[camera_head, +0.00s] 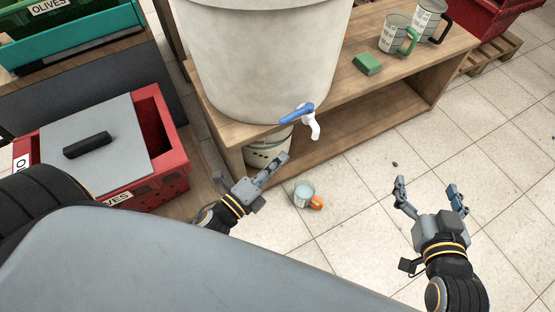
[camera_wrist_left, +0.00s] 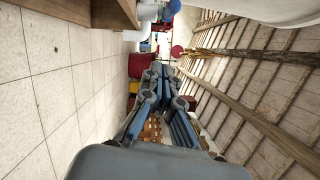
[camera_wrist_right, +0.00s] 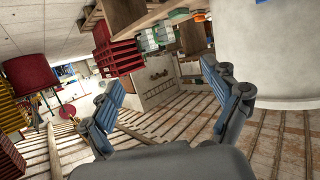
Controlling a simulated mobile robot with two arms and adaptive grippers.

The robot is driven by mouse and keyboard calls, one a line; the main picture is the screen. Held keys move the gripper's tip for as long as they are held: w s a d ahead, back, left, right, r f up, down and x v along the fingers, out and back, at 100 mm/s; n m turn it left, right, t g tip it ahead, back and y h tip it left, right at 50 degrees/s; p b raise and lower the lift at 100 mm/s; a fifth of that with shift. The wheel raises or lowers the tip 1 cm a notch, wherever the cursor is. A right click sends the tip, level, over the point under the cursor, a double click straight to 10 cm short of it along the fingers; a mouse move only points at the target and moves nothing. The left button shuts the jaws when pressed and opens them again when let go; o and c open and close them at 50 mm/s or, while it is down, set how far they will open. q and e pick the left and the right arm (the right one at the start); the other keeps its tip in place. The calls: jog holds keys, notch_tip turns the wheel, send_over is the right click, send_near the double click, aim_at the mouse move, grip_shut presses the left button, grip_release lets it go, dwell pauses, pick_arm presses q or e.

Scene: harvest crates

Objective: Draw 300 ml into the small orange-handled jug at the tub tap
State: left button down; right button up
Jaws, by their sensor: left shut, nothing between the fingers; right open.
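The small jug with the orange handle (camera_head: 304,194) is below the tap in the head view, against the floor tiles. It looks upright, its handle points right, and its inside looks pale blue; I cannot tell a liquid level. The pale tub (camera_head: 265,55) stands on the wooden bench. Its tap has a blue lever (camera_head: 297,113) and a white spout (camera_head: 314,128). My left gripper (camera_head: 278,165) is shut and empty, below the tap and left of the jug; its fingers also show in the left wrist view (camera_wrist_left: 163,75). My right gripper (camera_head: 428,188) is open and empty, right of the jug.
A green-handled jug (camera_head: 394,33), a black-handled jug (camera_head: 428,18) and a green block (camera_head: 367,64) are on the bench (camera_head: 345,92). A white bucket (camera_head: 262,155) stands below the tub. A red crate (camera_head: 172,185) with a grey lid is at left. Floor at right is mostly clear.

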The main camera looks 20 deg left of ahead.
aim_at(297, 114)
pick_arm(q)
jog(key=w+r, duration=0.1)
jog(key=w, duration=0.8)
jog(key=shift+a, duration=0.45)
pick_arm(e)
jog(key=shift+w+a+r+t+y, duration=0.15)
jog(key=shift+w+r+t, duration=0.1)
jog(key=shift+r+t, duration=0.3)
jog(key=shift+w+a+r+t+y, duration=0.15)
jog(key=shift+w+r+t, duration=0.15)
jog(key=shift+r, duration=0.4)
pick_arm(q)
jog(key=shift+w, duration=0.1)
